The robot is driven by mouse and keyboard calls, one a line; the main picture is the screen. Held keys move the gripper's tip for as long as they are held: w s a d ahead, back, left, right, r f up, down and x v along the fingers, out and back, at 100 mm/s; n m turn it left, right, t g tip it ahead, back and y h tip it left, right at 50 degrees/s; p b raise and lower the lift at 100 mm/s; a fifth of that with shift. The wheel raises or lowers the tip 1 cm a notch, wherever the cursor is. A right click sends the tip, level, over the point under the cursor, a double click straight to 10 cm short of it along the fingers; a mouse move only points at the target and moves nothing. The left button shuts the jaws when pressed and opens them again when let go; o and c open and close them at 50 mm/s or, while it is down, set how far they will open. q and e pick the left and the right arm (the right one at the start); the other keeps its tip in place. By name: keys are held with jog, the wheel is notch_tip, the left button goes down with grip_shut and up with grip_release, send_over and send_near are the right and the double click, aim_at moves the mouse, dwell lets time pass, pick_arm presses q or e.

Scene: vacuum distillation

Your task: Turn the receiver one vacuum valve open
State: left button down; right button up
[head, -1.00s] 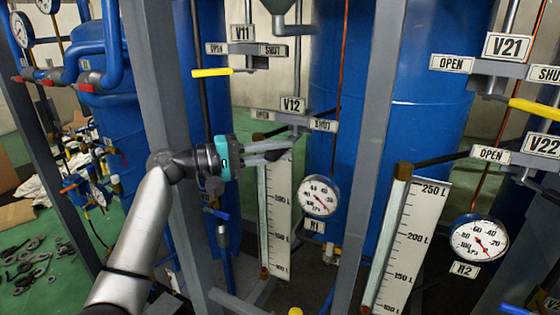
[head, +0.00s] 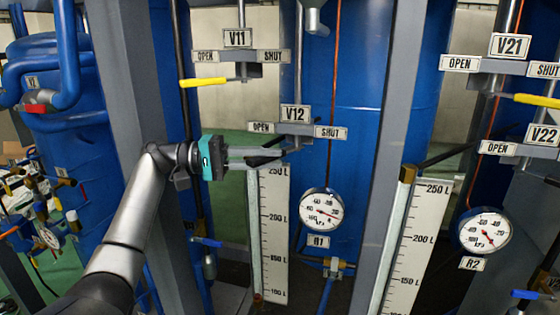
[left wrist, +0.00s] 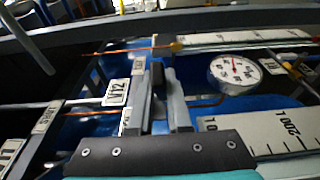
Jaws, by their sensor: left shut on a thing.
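The V12 valve has a name plate (head: 295,112), an OPEN plate (head: 261,127) on its left and a SHUT plate (head: 330,132) on its right. Its black handle (head: 264,160) shows between the fingers of my left gripper (head: 280,155), just below the plates and mostly pointing left. The gripper is shut on this handle. In the left wrist view the black handle (left wrist: 157,76) stands between the grey fingers, beside the V12 plate (left wrist: 117,92). The fingers hide part of the handle. My right gripper is not in view.
The V11 valve's yellow handle (head: 204,82) is above and points left. The R1 gauge (head: 321,209) hangs below right of V12, beside a level scale (head: 275,235). Grey uprights (head: 398,150) stand on both sides. V21's yellow handle (head: 538,100) is at the right.

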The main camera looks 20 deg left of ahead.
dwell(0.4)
pick_arm(q)
jog(key=c, duration=0.9)
grip_release()
jog(key=shift+o, duration=0.2)
jog(key=shift+d, duration=0.1)
